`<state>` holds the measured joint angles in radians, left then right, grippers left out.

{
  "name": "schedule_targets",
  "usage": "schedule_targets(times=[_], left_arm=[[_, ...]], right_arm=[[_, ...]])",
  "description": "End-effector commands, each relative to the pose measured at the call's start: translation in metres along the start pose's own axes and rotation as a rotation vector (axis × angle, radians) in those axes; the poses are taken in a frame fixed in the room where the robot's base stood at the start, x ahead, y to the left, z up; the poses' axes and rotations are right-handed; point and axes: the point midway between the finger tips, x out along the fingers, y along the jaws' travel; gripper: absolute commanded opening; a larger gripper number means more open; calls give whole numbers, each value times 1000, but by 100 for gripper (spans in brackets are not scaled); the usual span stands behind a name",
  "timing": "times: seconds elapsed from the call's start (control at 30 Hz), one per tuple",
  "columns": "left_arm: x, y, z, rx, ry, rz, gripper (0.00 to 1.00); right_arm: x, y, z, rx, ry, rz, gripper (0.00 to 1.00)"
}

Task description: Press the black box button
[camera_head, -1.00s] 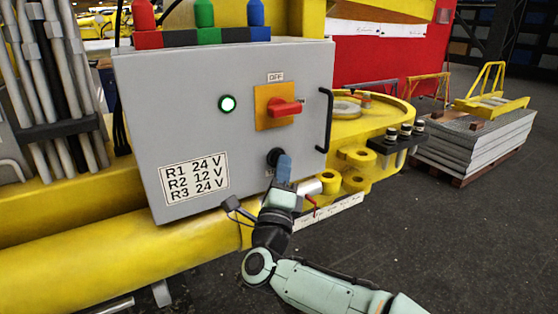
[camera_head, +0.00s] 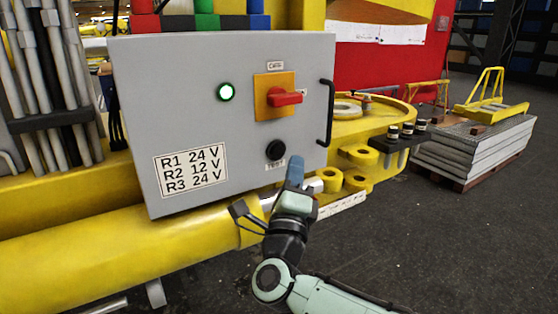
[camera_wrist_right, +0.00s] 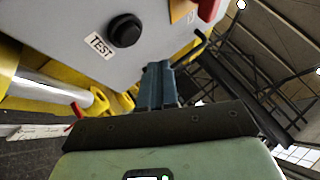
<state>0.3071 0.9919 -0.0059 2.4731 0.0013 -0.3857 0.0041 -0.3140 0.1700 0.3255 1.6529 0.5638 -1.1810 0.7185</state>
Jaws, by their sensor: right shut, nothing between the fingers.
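The black button (camera_head: 275,150) is on the lower right of the front of a grey control box (camera_head: 215,130). In the right wrist view the black button (camera_wrist_right: 125,31) is at the upper left, beside a TEST label (camera_wrist_right: 99,46). My right gripper (camera_head: 295,165) is shut and empty, its blue fingertips a little below and to the right of the button in the head view. In the right wrist view the shut fingers (camera_wrist_right: 157,75) are apart from the button. My left gripper is not in view.
Yellow machine parts (camera_head: 110,255) lie below and to the right. Dark floor (camera_head: 450,230) is open at the right.

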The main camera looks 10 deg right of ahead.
Motion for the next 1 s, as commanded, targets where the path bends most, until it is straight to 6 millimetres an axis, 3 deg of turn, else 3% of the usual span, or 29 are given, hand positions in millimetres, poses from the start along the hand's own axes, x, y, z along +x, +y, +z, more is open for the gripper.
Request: schedule_targets(times=[0.23,0.87,1.0], left_arm=[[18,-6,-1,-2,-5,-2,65],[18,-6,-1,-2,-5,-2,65],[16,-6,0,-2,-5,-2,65]], right_arm=[[-16,-10,-11,1,0,-1,0],[-16,-12,-12,0,0,0,0],[-16,6,-11,-43,-15,29,0]])
